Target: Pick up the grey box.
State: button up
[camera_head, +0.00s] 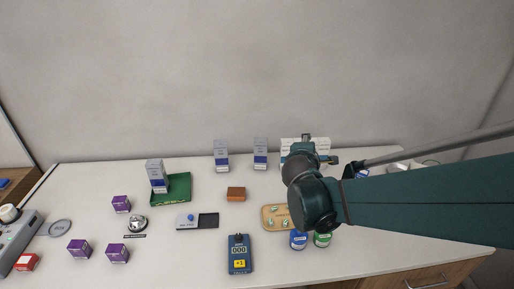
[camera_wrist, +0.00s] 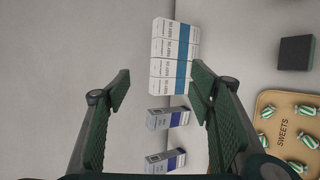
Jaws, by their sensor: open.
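Several upright boxes are pale grey with a dark blue band, and I cannot tell which one is meant. In the head view one (camera_head: 221,155) and another (camera_head: 260,154) stand at the back middle, and a third (camera_head: 156,172) stands at the green tray. Two such boxes show low in the wrist view, an upper one (camera_wrist: 167,118) and a lower one (camera_wrist: 165,160). My gripper (camera_wrist: 160,82) is open and empty. In the wrist view its fingers lie either side of a white and blue box stack (camera_wrist: 174,58) and the upper grey box, apparently above them.
A sweets tray (camera_wrist: 270,103) and a dark block (camera_wrist: 296,52) are at the right of the wrist view. A wall stands behind the counter.

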jog(key=w+a+f+n+t+b, duration=0.1)
jog(key=w+a+f+n+t, duration=0.15)
jog(key=w+n, duration=0.2)
jog(key=w+a+f+n+t, duration=0.1)
jog(key=w+a+f+n, duration=0.15)
jog(key=w+n, duration=0.2)
jog(key=n+t+y+b, duration=0.2)
jog(key=n, duration=0.7)
send_near(260, 150)
jog(key=w, duration=0.1)
jog(key=w+d, duration=0.1)
jog(key=w, duration=0.2)
jog(key=shift+w+d, duration=0.1)
jog(key=shift+d, duration=0.25)
jog(key=shift+a+f+t, duration=0.25)
jog(key=shift+a+f, duration=0.05)
jog(key=shift+a, duration=0.05)
jog(key=shift+w, duration=0.1)
jog(key=shift+w+d, duration=0.25)
jog(key=shift+w, duration=1)
jog(key=shift+w+d+b, duration=0.2)
jog(key=shift+w+b, duration=0.15)
jog(key=shift+w, duration=0.95)
jog(key=shift+w+d+b, duration=0.2)
jog(key=shift+w+b, duration=0.1)
jog(key=shift+w, duration=0.95)
